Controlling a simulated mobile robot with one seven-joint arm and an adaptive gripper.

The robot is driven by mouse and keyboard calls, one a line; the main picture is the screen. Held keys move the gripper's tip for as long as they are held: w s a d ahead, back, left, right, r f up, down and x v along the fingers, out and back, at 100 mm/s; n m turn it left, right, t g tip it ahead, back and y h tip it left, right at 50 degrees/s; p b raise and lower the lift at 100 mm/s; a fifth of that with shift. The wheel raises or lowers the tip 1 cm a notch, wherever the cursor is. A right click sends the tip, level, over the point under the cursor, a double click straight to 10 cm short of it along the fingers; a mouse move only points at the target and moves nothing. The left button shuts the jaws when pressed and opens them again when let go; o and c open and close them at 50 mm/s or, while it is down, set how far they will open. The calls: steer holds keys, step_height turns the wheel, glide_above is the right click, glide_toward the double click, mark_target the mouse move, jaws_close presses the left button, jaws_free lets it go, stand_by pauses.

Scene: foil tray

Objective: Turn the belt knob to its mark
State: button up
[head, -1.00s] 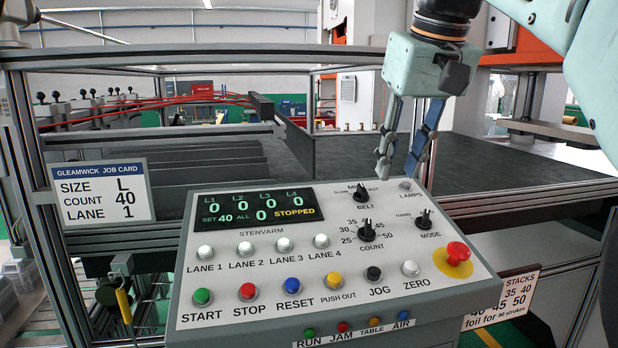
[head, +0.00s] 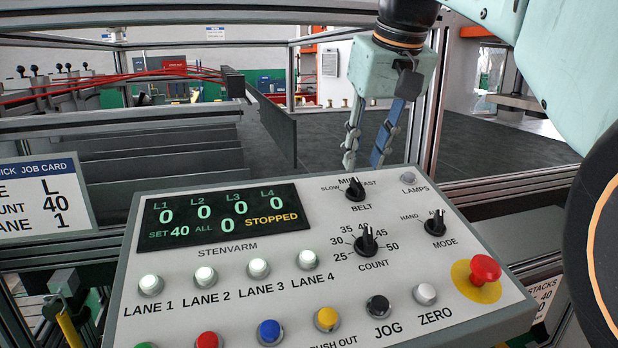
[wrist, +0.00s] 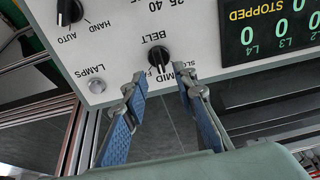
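The belt knob (head: 355,189) is black with a white pointer line, on the upper part of the grey control panel (head: 215,262). Its scale reads SLOW, MID, FAST. The pointer is towards MID, and its exact setting is hard to tell. My gripper (head: 363,163) is open and empty, its two blue-padded fingers pointing down just beyond the knob. In the wrist view, the fingertips of my gripper (wrist: 160,84) are on either side of a gap, with the belt knob (wrist: 159,59) just past that gap. I see no contact with the knob.
The count knob (head: 367,243), mode knob (head: 435,223) and lamps button (head: 408,178) are close by. The red stop button (head: 484,270) stands out at lower right. The display (head: 224,219) reads STOPPED. A job card (head: 43,200) hangs at left. A dark flat bed lies behind the panel.

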mark_target(357, 181)
steer(key=x, duration=0.5)
jaws_close()
